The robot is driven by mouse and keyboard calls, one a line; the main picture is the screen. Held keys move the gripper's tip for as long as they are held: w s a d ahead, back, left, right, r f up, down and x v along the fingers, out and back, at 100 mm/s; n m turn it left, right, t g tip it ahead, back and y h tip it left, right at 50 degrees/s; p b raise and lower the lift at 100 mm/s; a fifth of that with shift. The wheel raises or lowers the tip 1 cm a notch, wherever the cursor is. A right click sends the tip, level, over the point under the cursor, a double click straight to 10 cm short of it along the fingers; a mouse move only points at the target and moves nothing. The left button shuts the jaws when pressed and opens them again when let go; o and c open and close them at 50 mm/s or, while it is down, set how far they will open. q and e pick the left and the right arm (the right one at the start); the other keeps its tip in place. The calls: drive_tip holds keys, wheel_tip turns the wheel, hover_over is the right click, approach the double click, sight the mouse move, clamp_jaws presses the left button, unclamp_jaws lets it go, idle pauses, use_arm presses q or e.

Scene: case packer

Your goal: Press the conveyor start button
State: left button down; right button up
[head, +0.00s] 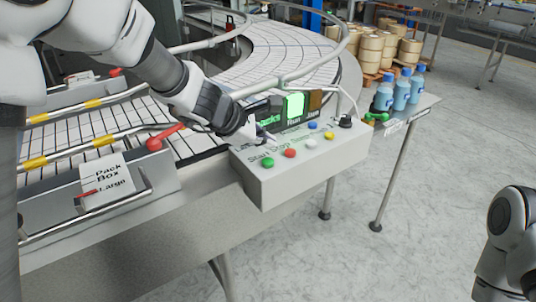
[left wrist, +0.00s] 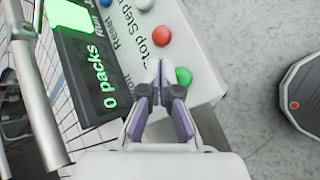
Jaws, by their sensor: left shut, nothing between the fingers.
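The green button (head: 267,162) sits at the front left of the light grey control box (head: 310,170), by the printed word Start. It also shows in the left wrist view (left wrist: 183,76), just right of my fingertips. My left gripper (head: 270,141) is shut and empty, its tips over the box top behind the green button. In the left wrist view its purple-grey fingers (left wrist: 162,78) are together; I cannot tell whether the tips touch the panel. The red button (head: 289,153) is to the right of the green one. My right gripper is out of view.
White (head: 310,143), yellow (head: 329,134) and blue (head: 312,125) buttons and a black knob (head: 345,122) share the panel. A lit green Run display (head: 295,106) stands behind. A red-handled rail clamp (head: 160,140) is left. Blue bottles (head: 401,94) stand on a side table.

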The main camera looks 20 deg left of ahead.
sight(266, 161)
use_arm(q)
wheel_tip(266, 161, up, 3)
drive_tip(key=shift+r+p, duration=0.15)
drive_tip(key=shift+p, duration=0.9)
